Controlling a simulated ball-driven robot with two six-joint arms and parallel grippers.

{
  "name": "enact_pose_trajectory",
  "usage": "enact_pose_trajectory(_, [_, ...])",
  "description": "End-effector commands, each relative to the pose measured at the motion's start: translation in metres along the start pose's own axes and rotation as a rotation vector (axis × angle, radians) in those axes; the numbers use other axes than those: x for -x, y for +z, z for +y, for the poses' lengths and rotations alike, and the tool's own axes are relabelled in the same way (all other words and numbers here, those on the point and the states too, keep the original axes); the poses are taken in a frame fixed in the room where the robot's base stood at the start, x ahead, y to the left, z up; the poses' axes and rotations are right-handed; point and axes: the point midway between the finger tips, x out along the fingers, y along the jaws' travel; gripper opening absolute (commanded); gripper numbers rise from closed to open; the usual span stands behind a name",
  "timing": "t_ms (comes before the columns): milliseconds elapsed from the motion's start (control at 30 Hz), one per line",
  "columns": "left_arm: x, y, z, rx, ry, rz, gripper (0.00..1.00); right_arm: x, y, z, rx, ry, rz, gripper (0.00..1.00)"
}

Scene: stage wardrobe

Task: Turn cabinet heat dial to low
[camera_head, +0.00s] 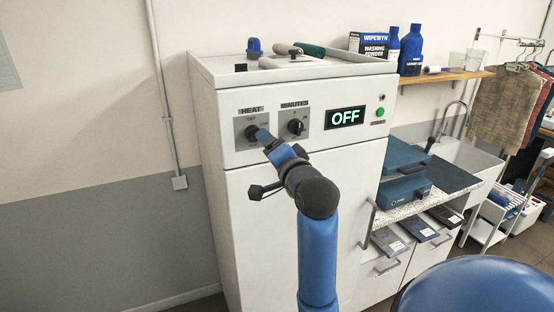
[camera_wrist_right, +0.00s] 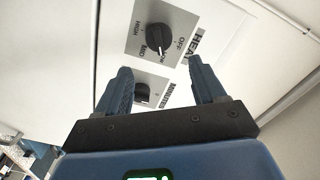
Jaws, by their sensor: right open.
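The white cabinet (camera_head: 300,110) has a grey HEAT plate with a black heat dial (camera_head: 251,131) at its upper left. The dial also shows in the right wrist view (camera_wrist_right: 158,41), with OFF, LOW, MID and HIGH marked around it; its exact pointing is hard to read. The cabinet's display (camera_head: 345,117) reads OFF. My right gripper (camera_head: 262,134) is in front of the heat dial, to its lower right. In the wrist view its two fingers (camera_wrist_right: 158,66) are spread, with the dial beyond their tips and nothing held. My left gripper is not in view.
The MINUTES dial (camera_head: 295,127) sits just right of the heat dial, and it shows between my fingers in the wrist view (camera_wrist_right: 141,92). A green button (camera_head: 380,112) is at the panel's right. A shelf (camera_head: 440,78) with bottles and a counter with a sink (camera_head: 468,155) stand to the right.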

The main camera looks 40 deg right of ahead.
Motion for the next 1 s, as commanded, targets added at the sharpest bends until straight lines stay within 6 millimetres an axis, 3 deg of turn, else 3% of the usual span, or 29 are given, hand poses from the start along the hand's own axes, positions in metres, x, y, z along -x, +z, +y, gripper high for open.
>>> enact_pose_trajectory(100, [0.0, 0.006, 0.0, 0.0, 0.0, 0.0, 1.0, 0.016, 0.0, 0.001, 0.001, -0.001, 0.003, 0.69])
enact_pose_trajectory(300, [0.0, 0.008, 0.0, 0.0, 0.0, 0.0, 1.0, 0.029, 0.0, 0.001, 0.001, 0.0, 0.001, 0.69])
enact_pose_trajectory(1000, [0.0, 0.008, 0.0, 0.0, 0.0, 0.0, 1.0, 0.031, -0.001, -0.001, 0.022, -0.003, 0.003, 0.69])
